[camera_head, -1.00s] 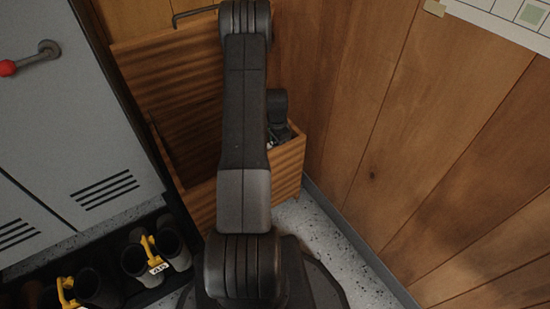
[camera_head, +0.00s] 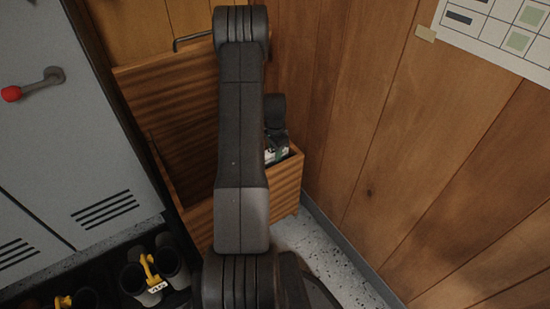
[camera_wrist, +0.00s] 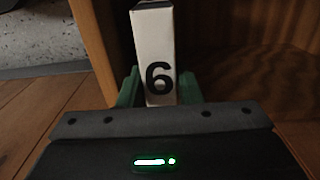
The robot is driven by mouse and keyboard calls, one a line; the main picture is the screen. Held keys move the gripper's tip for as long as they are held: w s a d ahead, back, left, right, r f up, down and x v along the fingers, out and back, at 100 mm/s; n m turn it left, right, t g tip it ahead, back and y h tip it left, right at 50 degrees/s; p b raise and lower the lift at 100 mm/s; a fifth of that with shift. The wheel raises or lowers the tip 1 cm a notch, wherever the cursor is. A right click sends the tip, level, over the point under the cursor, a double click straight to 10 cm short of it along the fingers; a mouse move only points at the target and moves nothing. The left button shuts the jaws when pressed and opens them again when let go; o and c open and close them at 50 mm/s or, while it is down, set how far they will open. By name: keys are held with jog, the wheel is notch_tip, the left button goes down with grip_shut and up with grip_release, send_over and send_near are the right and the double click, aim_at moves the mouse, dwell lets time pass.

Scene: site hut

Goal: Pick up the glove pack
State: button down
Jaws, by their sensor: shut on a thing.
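A white box marked with a black 6, which I take to be the glove pack (camera_wrist: 155,45), stands between the two green fingers of my gripper (camera_wrist: 160,86) in the wrist view. The fingers are shut on its sides. In the head view, a white and green patch of the pack (camera_head: 277,154) shows below my dark wrist, at the right end of the open wooden chest (camera_head: 285,184). My arm hides much of the chest's inside and most of the gripper there. How far the pack is above the chest bottom cannot be told.
The chest's raised lid (camera_head: 165,85) leans at the back left. A wood-panelled wall (camera_head: 400,150) stands close on the right. A grey locker (camera_head: 75,130) is on the left, with boots (camera_head: 170,262) on a dark rack below it. Speckled floor (camera_head: 320,245) shows between chest and wall.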

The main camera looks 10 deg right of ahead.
notch_tip(320, 180, up, 22)
jog(key=p, duration=0.5)
jog(key=s+a+n, duration=0.2)
jog(key=a+n, duration=1.2)
jog(key=a, duration=0.3)
notch_tip(320, 180, up, 10)
jog(key=s+p, duration=0.2)
jog(key=p, duration=1.9)
jog(key=shift+s+a+r, duration=0.2)
jog(key=shift+s, duration=0.15)
